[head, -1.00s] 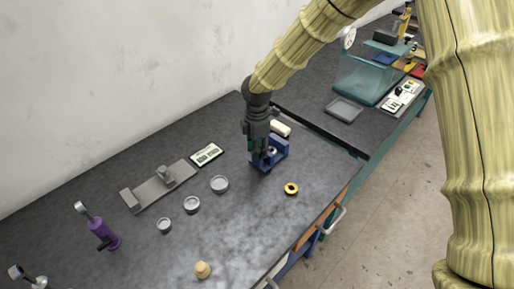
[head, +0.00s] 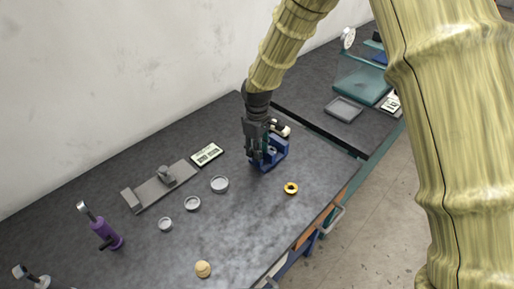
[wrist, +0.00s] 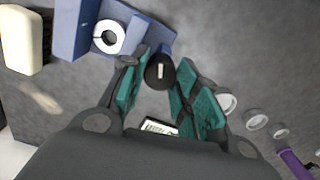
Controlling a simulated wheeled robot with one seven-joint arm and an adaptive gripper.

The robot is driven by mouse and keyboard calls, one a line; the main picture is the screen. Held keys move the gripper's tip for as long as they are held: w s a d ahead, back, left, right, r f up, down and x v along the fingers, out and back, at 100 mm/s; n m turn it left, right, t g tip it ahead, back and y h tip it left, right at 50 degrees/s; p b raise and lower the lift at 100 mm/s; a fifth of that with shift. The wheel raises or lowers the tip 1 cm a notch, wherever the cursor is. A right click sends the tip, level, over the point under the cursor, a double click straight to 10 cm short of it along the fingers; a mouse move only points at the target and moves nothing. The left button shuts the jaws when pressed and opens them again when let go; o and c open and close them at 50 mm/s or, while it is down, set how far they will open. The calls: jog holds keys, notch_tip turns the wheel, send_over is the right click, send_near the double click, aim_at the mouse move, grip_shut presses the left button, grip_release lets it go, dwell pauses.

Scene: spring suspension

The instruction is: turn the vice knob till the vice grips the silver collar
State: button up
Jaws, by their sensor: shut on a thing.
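The blue vice (head: 281,155) stands on the dark workbench near its right end. In the wrist view the vice (wrist: 70,30) shows at the upper left. The silver collar (wrist: 108,37), a pale split ring, sits between its blue walls; I cannot tell whether both jaws touch it. The dark round vice knob (wrist: 160,72), with a pale mark on its face, sticks out of the vice's near side. My gripper (head: 256,155) points down beside the vice. In the wrist view my gripper (wrist: 158,82) has its green-padded fingers on either side of the knob, shut on it.
A cream block (wrist: 24,38) lies behind the vice. A yellow ring (head: 291,188) lies in front of it. Several grey rings, including one large ring (head: 219,184), a grey fixture (head: 160,187) and a small display panel (head: 207,154) lie to the left.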

jog(key=m, duration=0.4)
jog(key=shift+w+m, duration=0.1)
jog(key=shift+m, duration=0.2)
dwell(0.3)
jog(key=o, duration=1)
notch_tip(320, 180, up, 12)
jog(key=shift+r, duration=0.15)
dwell(0.5)
